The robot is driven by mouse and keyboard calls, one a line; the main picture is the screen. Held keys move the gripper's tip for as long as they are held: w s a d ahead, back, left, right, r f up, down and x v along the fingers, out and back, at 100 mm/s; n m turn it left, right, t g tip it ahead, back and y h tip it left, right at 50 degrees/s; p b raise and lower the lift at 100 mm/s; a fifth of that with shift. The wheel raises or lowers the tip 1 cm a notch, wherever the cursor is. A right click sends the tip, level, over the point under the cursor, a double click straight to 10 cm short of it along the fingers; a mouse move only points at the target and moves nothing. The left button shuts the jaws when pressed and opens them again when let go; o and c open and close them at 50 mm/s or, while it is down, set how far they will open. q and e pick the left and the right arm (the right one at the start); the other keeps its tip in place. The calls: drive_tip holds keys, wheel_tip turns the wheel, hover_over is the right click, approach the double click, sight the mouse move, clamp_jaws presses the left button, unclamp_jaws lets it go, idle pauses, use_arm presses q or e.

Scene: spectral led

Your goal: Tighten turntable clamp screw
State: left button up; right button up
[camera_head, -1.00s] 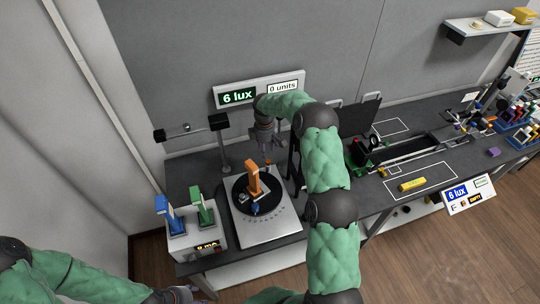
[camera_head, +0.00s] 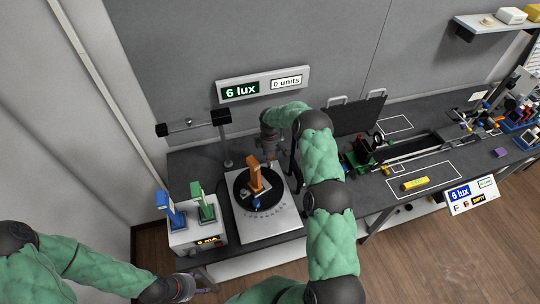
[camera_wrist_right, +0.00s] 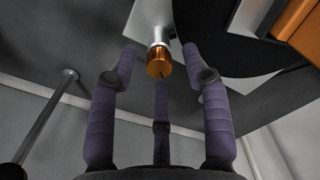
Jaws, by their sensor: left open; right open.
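The turntable is a white base (camera_head: 272,228) with a black disc (camera_head: 241,184), and an orange upright block (camera_head: 255,172) stands on the disc. In the right wrist view a copper-coloured screw knob (camera_wrist_right: 159,63) on a pale shaft sits between the spread fingers of my right gripper (camera_wrist_right: 162,60). The fingers look apart from the knob. In the head view my right gripper (camera_head: 271,155) is at the turntable's far right side, and the knob cannot be made out there. My left gripper (camera_head: 208,281) is open and empty in front of the bench.
A white box (camera_head: 187,238) with a blue and a green handle stands left of the turntable. To the right are a rail (camera_head: 420,150) and a yellow block (camera_head: 416,184). A 6 lux display (camera_head: 262,84) hangs on the wall.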

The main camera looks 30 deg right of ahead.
drive_tip(key=shift+f, duration=0.3)
clamp_jaws()
